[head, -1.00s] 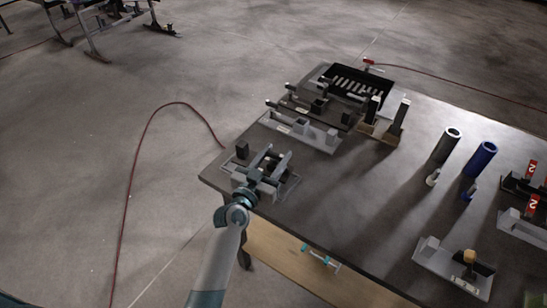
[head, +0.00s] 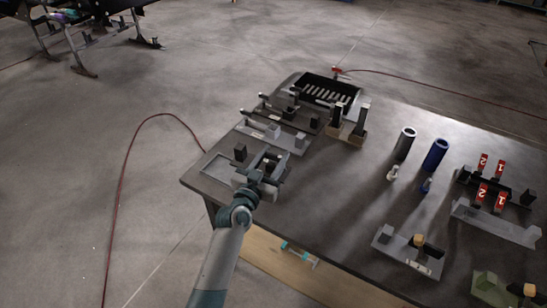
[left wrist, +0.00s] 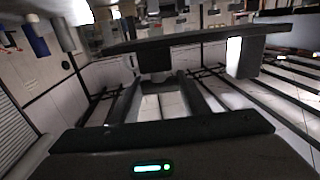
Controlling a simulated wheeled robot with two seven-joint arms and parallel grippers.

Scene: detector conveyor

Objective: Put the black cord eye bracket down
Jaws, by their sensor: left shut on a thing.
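My left gripper (head: 264,172) is over the table's near left corner. It is shut on a dark bracket (head: 240,153), whose upright block shows just left of the fingers. In the left wrist view the bracket (left wrist: 200,41) is a long dark bar lying across beyond the fingers, with one block between them and another near its right end. The arm hides part of the bracket in the head view. I cannot tell whether its underside touches the tabletop (head: 330,205). My right gripper is not in view.
A pale rectangular outline (head: 214,168) lies left of the gripper. A grey bracket (head: 272,133) lies close behind, with dark parts and a slotted black tray (head: 328,92) farther back. A black tube (head: 405,143) and blue tube (head: 435,154) stand to the right. Bare tabletop lies between.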

